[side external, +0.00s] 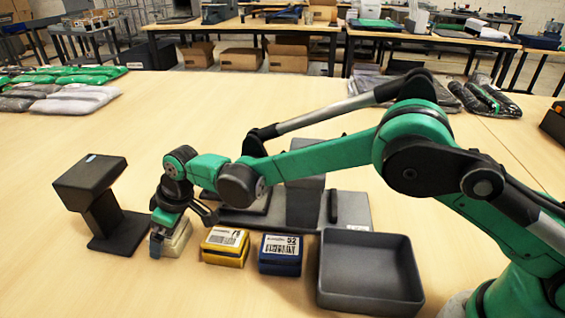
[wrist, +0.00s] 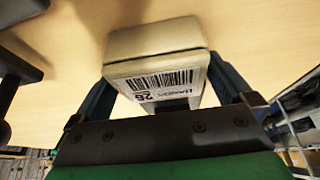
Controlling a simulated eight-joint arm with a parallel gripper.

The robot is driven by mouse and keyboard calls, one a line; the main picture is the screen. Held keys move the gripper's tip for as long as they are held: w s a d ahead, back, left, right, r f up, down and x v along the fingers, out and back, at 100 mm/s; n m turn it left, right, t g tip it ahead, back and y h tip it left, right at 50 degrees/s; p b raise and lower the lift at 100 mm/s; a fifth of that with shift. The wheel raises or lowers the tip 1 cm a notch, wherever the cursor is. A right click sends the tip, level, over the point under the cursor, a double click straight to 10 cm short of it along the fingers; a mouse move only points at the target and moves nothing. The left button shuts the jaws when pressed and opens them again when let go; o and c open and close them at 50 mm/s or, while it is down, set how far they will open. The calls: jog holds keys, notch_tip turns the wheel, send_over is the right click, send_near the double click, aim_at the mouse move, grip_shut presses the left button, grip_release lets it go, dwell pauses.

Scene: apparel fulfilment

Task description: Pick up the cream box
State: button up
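The cream box (side external: 178,240) stands on the table at the left end of a row of small boxes. In the wrist view the cream box (wrist: 155,42) shows its pale top and a white barcode label on its near side. My gripper (side external: 167,237) is down at the cream box. In the wrist view its two dark blue fingers (wrist: 165,85) are spread wide, one on each side of the box. The fingers lie very close to the box sides; I cannot tell whether they press on it. The box's underside is hidden.
A yellow box (side external: 225,258) and a blue box (side external: 281,266) stand to the right, then an empty dark grey tray (side external: 369,308). A black stand (side external: 118,232) is on the left. A grey fixture (side external: 350,208) lies behind. The table's front left is clear.

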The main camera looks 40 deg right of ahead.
jog(key=c, duration=1)
jog(key=shift+r, duration=0.1)
jog(key=shift+c, duration=0.2)
notch_tip(320, 180, up, 19)
jog(key=shift+w+f, duration=0.1)
jog(key=shift+f, duration=0.05)
jog(key=shift+r, duration=0.55)
